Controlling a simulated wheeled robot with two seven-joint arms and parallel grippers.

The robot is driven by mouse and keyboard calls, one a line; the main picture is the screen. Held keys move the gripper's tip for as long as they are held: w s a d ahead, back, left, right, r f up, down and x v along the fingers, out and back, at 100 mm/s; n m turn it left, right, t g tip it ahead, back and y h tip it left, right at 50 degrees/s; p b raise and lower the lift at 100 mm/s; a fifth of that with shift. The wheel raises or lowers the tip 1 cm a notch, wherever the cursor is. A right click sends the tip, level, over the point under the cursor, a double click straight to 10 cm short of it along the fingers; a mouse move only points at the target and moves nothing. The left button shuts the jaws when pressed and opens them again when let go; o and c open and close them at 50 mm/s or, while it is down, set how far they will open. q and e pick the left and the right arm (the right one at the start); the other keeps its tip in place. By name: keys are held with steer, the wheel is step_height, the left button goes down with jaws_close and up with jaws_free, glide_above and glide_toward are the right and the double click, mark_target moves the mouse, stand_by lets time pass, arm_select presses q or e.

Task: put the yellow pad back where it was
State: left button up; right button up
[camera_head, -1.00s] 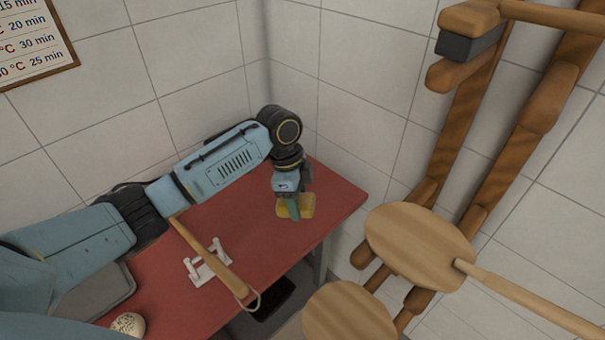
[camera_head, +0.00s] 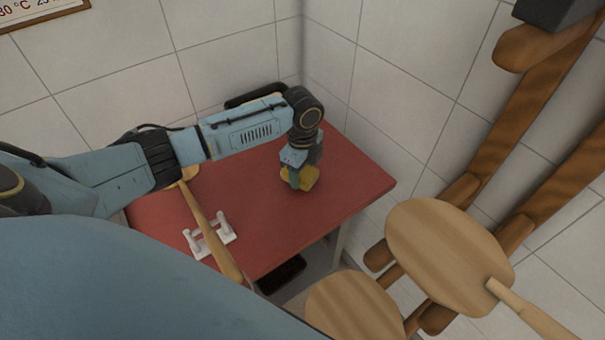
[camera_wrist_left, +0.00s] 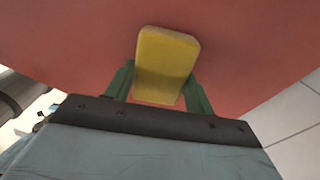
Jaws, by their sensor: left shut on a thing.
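The yellow pad (camera_head: 303,181) is between the fingers of my left gripper (camera_head: 294,182), over the right part of the red table (camera_head: 255,185). In the left wrist view the yellow pad (camera_wrist_left: 166,64) stands out past the two green fingers of my left gripper (camera_wrist_left: 160,86), which are shut on its sides. The red tabletop (camera_wrist_left: 70,35) fills the background there. I cannot tell whether the pad touches the table. My right gripper is not in view.
A long wooden-handled tool (camera_head: 209,232) rests across a white holder (camera_head: 209,240) on the table's left part. Wooden peels (camera_head: 440,240) stand on a wooden rack at the right. Tiled walls close off the back and right. The table's front right is bare.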

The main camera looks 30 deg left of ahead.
mark_target(303, 171)
arm_select(q)
steer(key=shift+f, duration=0.65)
steer(key=o, duration=1)
steer(key=shift+o, duration=0.2)
steer(key=shift+r, duration=0.1)
step_height(303, 171, up, 12)
steer(key=p, duration=0.1)
